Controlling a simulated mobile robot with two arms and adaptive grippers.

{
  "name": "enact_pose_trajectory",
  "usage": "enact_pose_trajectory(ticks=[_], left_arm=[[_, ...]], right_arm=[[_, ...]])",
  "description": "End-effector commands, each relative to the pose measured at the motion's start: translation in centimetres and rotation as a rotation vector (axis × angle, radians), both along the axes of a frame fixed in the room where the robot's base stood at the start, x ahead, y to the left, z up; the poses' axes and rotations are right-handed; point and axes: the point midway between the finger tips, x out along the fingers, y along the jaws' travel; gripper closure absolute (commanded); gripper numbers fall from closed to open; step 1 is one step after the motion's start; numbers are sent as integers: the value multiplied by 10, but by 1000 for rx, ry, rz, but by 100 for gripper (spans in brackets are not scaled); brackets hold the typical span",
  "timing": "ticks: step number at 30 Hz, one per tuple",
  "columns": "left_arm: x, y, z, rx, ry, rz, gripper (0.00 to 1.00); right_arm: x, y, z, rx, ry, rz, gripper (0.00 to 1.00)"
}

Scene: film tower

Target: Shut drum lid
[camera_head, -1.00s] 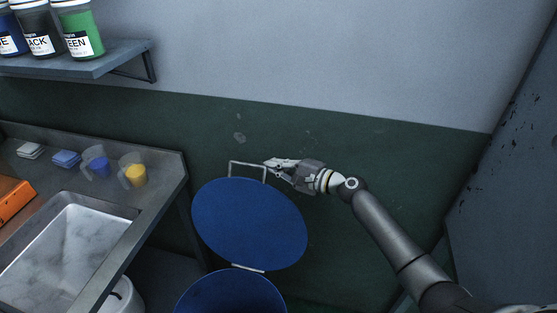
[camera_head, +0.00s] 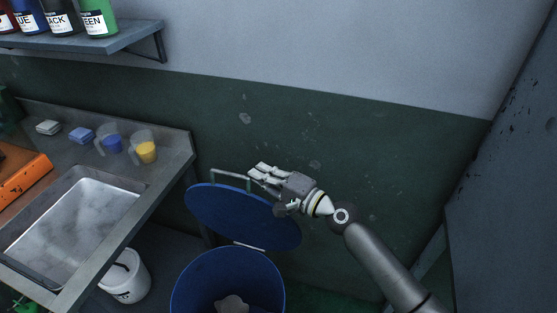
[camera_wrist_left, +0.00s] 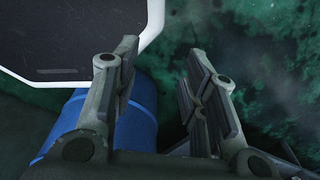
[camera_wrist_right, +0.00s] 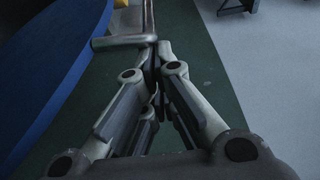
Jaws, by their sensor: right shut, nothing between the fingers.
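The blue drum (camera_head: 178,292) stands open at the lower middle of the head view. Its round blue lid (camera_head: 225,210) is raised on the far side and joined at a pale hinge (camera_head: 248,247). A metal handle (camera_head: 230,174) sticks out from the lid's far edge. My right gripper (camera_head: 257,172) is at the handle, shut and empty. In the right wrist view its fingertips (camera_wrist_right: 155,55) are close by the handle bar (camera_wrist_right: 122,42); contact is unclear. The lid's edge (camera_wrist_right: 60,60) is left of them. My left gripper (camera_wrist_left: 160,65) is open and empty, with a blue drum-like surface (camera_wrist_left: 140,120) behind it.
A bench with a metal sink (camera_head: 75,225) stands left of the drum, with measuring jugs (camera_head: 145,150) at its back. A white bucket (camera_head: 127,278) stands below. A shelf (camera_head: 100,50) of bottles is upper left. A pale object (camera_head: 232,304) shows inside the drum. The wall is behind.

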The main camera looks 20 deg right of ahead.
Motion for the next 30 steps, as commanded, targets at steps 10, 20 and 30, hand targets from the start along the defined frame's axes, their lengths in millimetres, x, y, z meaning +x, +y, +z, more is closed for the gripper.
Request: enact_pose_trajectory(ticks=[10,20,30], left_arm=[[6,-2,-58,-2,-7,-1,60],[13,-3,-110,-5,-18,-1,60],[7,-2,-133,-3,-9,-1,60]], right_arm=[[-111,76,-41,-180,-270,1,100],[-186,127,-89,-329,-488,0,100],[-221,151,-120,-345,-512,-3,100]])
